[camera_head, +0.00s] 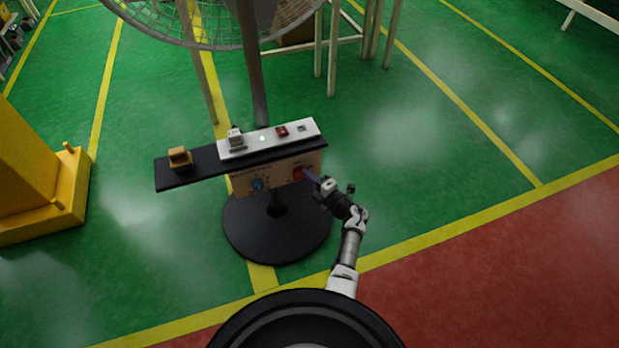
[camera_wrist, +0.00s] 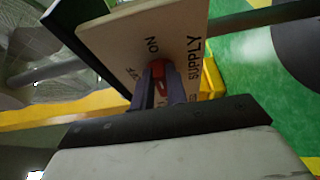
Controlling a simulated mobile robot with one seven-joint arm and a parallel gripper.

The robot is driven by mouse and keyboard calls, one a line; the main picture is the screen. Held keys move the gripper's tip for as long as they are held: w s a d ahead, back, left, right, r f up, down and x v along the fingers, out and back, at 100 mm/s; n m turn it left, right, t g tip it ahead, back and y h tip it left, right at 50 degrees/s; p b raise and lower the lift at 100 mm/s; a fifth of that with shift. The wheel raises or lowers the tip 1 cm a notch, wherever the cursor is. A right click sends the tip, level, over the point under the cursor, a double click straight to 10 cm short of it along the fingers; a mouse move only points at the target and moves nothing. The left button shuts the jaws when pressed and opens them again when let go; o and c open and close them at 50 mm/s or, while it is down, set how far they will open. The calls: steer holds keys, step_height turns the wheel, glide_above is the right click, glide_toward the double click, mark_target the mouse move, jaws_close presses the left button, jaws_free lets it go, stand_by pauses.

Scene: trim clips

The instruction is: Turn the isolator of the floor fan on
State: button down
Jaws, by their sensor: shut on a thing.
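The red isolator knob (camera_head: 298,173) is on the right part of a pale panel (camera_head: 276,180) below a black shelf. In the wrist view the red knob (camera_wrist: 158,69) sits between my two fingers, in front of the panel (camera_wrist: 135,45) printed SUPPLY, ON and OFF. My gripper (camera_head: 308,177) reaches the panel from the right and is shut on the red knob. The fingers (camera_wrist: 160,84) cover part of the knob, so I cannot tell which mark it points to. The floor fan's wire cage (camera_head: 210,25) stands behind.
The black shelf (camera_head: 205,168) carries a yellow-brown block (camera_head: 179,157) and a white strip (camera_head: 262,139) with small devices and a lit green dot. A round black base (camera_head: 277,240) stands below. A yellow structure (camera_head: 35,170) is left.

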steer(key=shift+w+a+r, duration=0.2)
steer(key=shift+a, duration=0.2)
steer(key=c, duration=1.4)
jaws_free()
steer(key=shift+r, duration=0.1)
steer(key=shift+a+f, duration=0.15)
steer(key=shift+f, duration=0.1)
steer(key=v, duration=1.3)
steer(key=shift+s+d, duration=0.15)
steer(key=shift+d, duration=0.2)
